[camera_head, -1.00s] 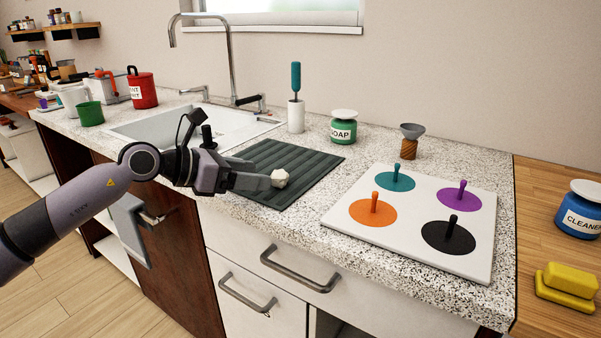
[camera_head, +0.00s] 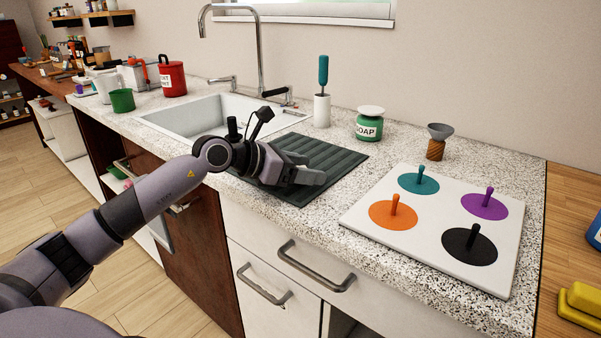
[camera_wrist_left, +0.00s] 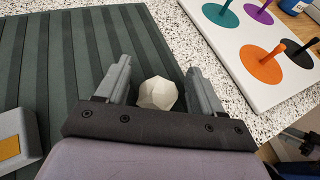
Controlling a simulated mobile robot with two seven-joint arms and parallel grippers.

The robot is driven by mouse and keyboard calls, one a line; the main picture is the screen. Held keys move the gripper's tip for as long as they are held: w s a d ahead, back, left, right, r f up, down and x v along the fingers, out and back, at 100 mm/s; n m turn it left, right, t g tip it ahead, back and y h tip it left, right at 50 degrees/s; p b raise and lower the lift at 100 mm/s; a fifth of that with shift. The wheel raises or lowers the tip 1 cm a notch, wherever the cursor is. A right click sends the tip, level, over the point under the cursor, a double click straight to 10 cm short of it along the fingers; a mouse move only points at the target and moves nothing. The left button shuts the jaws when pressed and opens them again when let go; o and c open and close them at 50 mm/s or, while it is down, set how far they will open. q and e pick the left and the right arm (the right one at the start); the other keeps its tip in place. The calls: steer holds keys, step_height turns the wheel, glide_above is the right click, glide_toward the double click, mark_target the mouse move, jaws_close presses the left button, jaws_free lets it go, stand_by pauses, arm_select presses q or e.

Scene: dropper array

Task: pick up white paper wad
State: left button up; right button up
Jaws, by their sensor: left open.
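The white paper wad (camera_wrist_left: 157,94) is a small faceted lump in the left wrist view. It lies between the two fingers of my left gripper (camera_wrist_left: 158,66), close to the palm, with a gap to each finger. My left gripper (camera_head: 314,168) is open in the head view, low over the dark green ribbed mat (camera_head: 340,158). The wad is hidden in the head view, and whether it touches the mat is not clear.
A white board (camera_head: 392,234) with coloured discs and pegs stands right of the mat. A white holder (camera_head: 321,110) with a teal-handled tool and a green soap jar (camera_head: 369,126) stand behind it. The sink (camera_head: 190,116) is to the left.

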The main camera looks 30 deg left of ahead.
arm_select(q)
steer(key=shift+w+d+f, duration=0.15)
steer(key=shift+w+d, duration=0.05)
steer(key=shift+w, duration=0.15)
steer(key=c, duration=1.1)
steer(key=shift+o, duration=0.2)
